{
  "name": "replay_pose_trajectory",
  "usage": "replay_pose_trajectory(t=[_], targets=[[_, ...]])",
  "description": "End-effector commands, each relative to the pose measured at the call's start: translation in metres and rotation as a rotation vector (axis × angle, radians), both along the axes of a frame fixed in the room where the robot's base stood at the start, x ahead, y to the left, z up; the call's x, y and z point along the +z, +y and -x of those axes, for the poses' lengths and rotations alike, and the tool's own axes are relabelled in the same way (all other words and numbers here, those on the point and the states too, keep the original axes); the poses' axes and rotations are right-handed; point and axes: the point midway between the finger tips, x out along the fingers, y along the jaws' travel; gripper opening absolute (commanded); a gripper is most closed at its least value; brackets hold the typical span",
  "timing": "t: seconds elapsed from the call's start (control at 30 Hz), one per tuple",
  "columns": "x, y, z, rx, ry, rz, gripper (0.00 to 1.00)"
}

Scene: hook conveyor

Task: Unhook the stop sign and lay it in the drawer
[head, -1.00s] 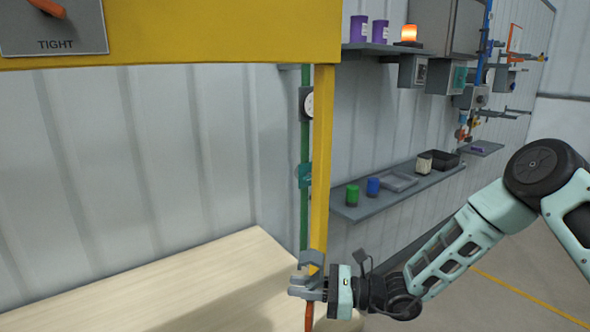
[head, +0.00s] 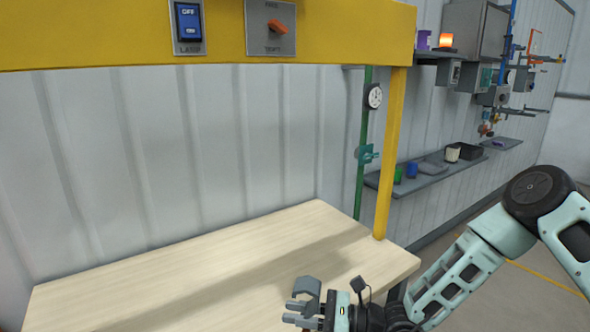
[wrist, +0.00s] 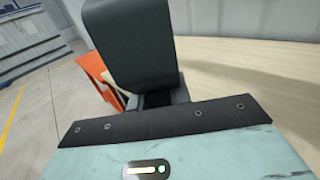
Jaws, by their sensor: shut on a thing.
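My gripper (head: 304,304) is low in the head view, in front of the pale wooden bench top. It is shut on an orange-red piece (wrist: 97,72), which shows in the wrist view beside and behind the dark finger. Only part of this piece is seen, so I cannot tell whether it is the stop sign or a part of the drawer. No drawer can be clearly made out.
The bench top (head: 215,255) is bare. A yellow post (head: 391,150) and a green pole (head: 363,150) with a gauge stand at its right end. A yellow beam (head: 120,35) with switches crosses above. Shelves (head: 435,180) line the wall at right.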

Motion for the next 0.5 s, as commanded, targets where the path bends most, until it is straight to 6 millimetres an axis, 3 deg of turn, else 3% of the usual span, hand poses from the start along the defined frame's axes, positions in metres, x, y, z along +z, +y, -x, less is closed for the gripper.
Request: replay_pose_trajectory(t=[0.27,0.5], targets=[[-0.01,0.0,0.001,-0.003,-0.001,0.0,0.0],[-0.036,0.001,0.001,-0.002,-0.001,0.0,0.0]])
